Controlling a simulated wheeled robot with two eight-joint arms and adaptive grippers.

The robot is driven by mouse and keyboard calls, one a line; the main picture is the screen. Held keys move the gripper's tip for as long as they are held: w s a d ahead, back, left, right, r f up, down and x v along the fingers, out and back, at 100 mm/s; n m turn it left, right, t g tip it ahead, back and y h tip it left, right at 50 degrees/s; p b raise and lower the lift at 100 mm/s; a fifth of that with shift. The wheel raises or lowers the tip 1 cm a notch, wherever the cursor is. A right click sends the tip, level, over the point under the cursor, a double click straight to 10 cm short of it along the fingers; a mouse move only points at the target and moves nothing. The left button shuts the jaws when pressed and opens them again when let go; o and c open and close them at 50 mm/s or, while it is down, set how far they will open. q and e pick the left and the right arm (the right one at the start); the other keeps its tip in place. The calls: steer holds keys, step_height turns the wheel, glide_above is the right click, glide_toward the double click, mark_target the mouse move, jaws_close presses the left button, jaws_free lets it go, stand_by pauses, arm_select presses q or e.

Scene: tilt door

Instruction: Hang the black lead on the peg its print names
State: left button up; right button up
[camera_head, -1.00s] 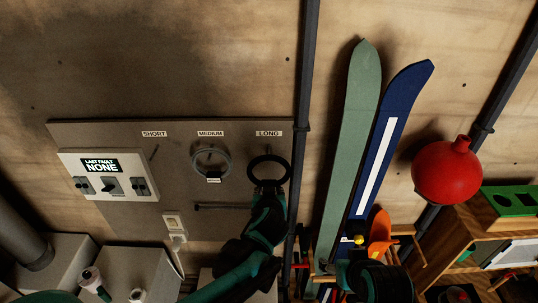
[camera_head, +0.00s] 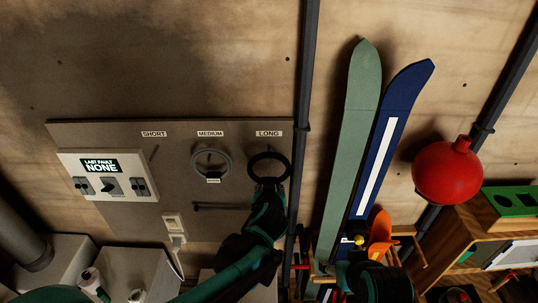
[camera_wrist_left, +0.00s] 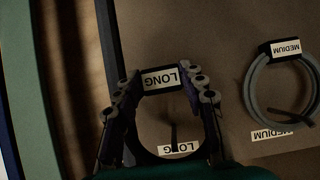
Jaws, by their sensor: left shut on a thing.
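The black lead (camera_head: 250,160) is a coiled ring in front of the grey board, just below the LONG label (camera_head: 268,133). My left gripper (camera_head: 269,185) is shut on its lower part. In the left wrist view, the left gripper (camera_wrist_left: 162,84) pinches the black lead's tag (camera_wrist_left: 160,79), printed LONG. There the board's LONG label (camera_wrist_left: 180,147) and a dark peg (camera_wrist_left: 174,131) show inside the ring's outline. I cannot tell whether the ring is around the peg or in front of it. My right gripper (camera_head: 347,272) is low in the head view, its fingers unclear.
A grey lead (camera_head: 195,163) hangs under the MEDIUM label (camera_head: 210,133). The peg under SHORT (camera_head: 154,152) is bare. A white switch panel (camera_head: 72,174) is at left. A dark vertical pipe (camera_head: 305,90) and skis (camera_head: 352,130) stand close to the right.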

arm_select(q)
steer(key=shift+w, duration=0.9)
steer(key=shift+w+f+b, duration=0.1)
steer(key=shift+w+b, duration=0.2)
steer(key=shift+w+f+b, duration=0.3)
steer(key=shift+w+b, duration=0.15)
steer(key=shift+w, duration=0.05)
stand_by(0.4)
steer(key=shift+w+f+b, duration=0.15)
steer(key=shift+f+b, duration=0.1)
steer(key=shift+b, duration=0.1)
stand_by(0.8)
steer(key=o, duration=1.5)
